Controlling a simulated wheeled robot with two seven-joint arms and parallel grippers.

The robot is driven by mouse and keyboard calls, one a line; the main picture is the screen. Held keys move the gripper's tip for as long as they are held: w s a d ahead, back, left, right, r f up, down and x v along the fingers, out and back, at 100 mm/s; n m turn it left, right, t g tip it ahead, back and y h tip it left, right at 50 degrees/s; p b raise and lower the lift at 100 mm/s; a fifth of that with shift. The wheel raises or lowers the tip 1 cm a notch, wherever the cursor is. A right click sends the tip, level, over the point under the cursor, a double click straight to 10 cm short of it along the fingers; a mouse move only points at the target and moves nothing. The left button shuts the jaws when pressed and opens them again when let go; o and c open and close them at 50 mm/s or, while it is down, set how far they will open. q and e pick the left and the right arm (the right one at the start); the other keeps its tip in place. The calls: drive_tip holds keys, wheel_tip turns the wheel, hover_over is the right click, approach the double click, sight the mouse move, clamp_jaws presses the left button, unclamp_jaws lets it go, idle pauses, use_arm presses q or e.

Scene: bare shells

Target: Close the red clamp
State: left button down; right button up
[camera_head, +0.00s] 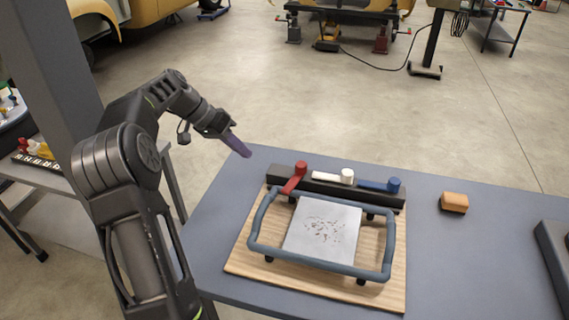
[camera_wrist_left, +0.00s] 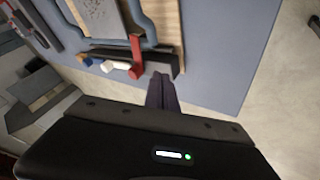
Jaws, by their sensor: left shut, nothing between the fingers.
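The red clamp (camera_head: 293,180) is at the left end of a dark bar (camera_head: 330,189) at the back of a wooden board (camera_head: 262,268). Its lever points forward towards the blue-grey tube frame, out of line with the bar. It also shows in the left wrist view (camera_wrist_left: 136,57), just beyond the fingertips. My left gripper (camera_head: 240,148) is shut and empty, behind and left of the red clamp, apart from it. Its closed purple-grey fingers show in the left wrist view (camera_wrist_left: 161,90). My right gripper is not in view.
A white clamp (camera_head: 347,176) and a blue clamp (camera_head: 393,185) lie along the bar. The tube frame (camera_head: 318,264) surrounds a grey speckled plate (camera_head: 322,231). An orange-brown block (camera_head: 454,202) sits to the right on the blue-grey table (camera_head: 489,262). The table's back left corner is clear.

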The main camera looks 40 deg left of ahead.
sight(295, 177)
use_arm(q)
drive_tip(key=shift+s, duration=0.2)
drive_tip(key=shift+w, duration=0.1)
drive_tip(key=p+x, duration=0.2)
drive_tip(key=x, duration=0.8)
drive_tip(key=shift+d, duration=0.1)
drive_tip(key=d+p, duration=0.1)
drive_tip(key=d, duration=0.2)
drive_tip(key=shift+d+r+p, duration=0.1)
drive_tip(key=shift+d+p, duration=0.1)
drive_tip(key=shift+p, duration=0.2)
drive_tip(key=shift+w+d, duration=0.1)
drive_tip(key=shift+d, duration=0.1)
